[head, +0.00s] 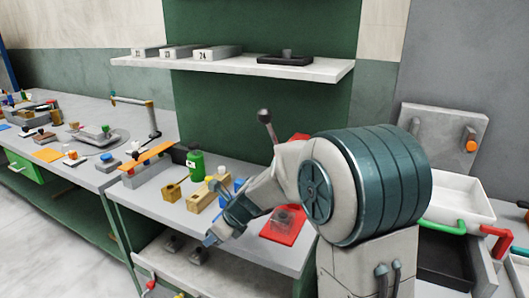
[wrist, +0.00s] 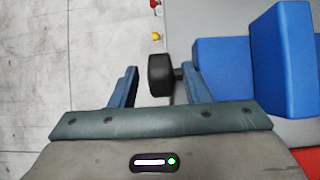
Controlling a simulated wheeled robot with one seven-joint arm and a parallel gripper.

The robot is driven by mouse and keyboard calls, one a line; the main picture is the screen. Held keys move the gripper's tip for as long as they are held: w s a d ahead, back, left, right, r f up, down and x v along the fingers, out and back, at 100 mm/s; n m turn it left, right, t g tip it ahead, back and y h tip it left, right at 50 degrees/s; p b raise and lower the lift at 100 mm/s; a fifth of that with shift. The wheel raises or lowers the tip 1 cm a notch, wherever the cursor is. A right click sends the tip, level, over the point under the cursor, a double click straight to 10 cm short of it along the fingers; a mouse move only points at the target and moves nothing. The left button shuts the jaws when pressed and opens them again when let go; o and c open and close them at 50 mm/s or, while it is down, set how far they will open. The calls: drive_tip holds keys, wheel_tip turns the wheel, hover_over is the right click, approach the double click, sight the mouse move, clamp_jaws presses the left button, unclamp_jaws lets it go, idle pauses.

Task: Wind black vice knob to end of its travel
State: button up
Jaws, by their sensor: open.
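The black vice knob (wrist: 160,75) shows in the wrist view as a short dark cylinder on a thin dark stem. The stem runs right to the blue vice (wrist: 222,65), which has a tall blue block (wrist: 284,60). My gripper (wrist: 160,70) is open, with one blue finger on each side of the knob. Small gaps show between the fingers and the knob, so it is not gripped. In the head view my gripper (head: 214,235) is at the bench's front edge, and my arm hides much of the vice; I cannot make out the knob there.
The bench (head: 185,208) holds a green can (head: 195,166), brass-coloured blocks (head: 172,193) and a red plate (head: 285,226) right of my gripper. A lower shelf (head: 165,262) carries small grey items. A wall shelf (head: 235,68) is above. Open floor (head: 45,262) lies at left.

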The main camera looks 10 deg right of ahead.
drive_tip(key=shift+w+a+r+g+h+p, duration=0.2)
drive_tip(key=shift+g+h+p, duration=0.55)
drive_tip(key=shift+p, duration=2.5)
drive_tip(key=shift+w+a+r+g+h+p, duration=0.15)
drive_tip(key=shift+g+h+p, duration=0.55)
drive_tip(key=shift+p, duration=2.55)
drive_tip(key=shift+s+p, duration=0.1)
drive_tip(key=shift+p, duration=0.4)
drive_tip(key=h+p, duration=0.1)
drive_tip(key=p, duration=0.1)
drive_tip(key=g+h+p, duration=0.1)
drive_tip(key=p, duration=0.2)
drive_tip(key=h+p, duration=0.1)
drive_tip(key=p, duration=0.1)
drive_tip(key=shift+w+a+g+p, duration=0.25)
drive_tip(key=shift+g+p, duration=0.05)
drive_tip(key=shift+g, duration=0.05)
wheel_tip(320, 180, up, 14)
drive_tip(key=b, duration=0.4)
drive_tip(key=s+d+r+n+t+y, duration=0.1)
drive_tip(key=s+d+r+n+t, duration=0.1)
drive_tip(key=s+d+r+n, duration=0.9)
drive_tip(key=shift+s+d+r+n, duration=0.15)
drive_tip(key=shift+s+d+n, duration=0.1)
drive_tip(key=shift+s+n, duration=1.55)
drive_tip(key=shift+w, duration=0.2)
